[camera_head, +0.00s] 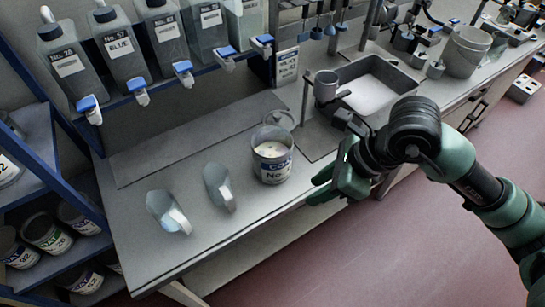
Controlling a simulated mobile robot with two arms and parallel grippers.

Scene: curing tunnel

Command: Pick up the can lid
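A round grey can lid (280,120) lies on the bench, just behind an open paint can (272,162). The can hides part of its near edge. My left gripper is not in view.
Two scoops (168,212) lie on the bench (140,255) left of the can. Bottles with blue taps (120,50) hang above the back. A blue shelf (50,150) holds cans at left.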

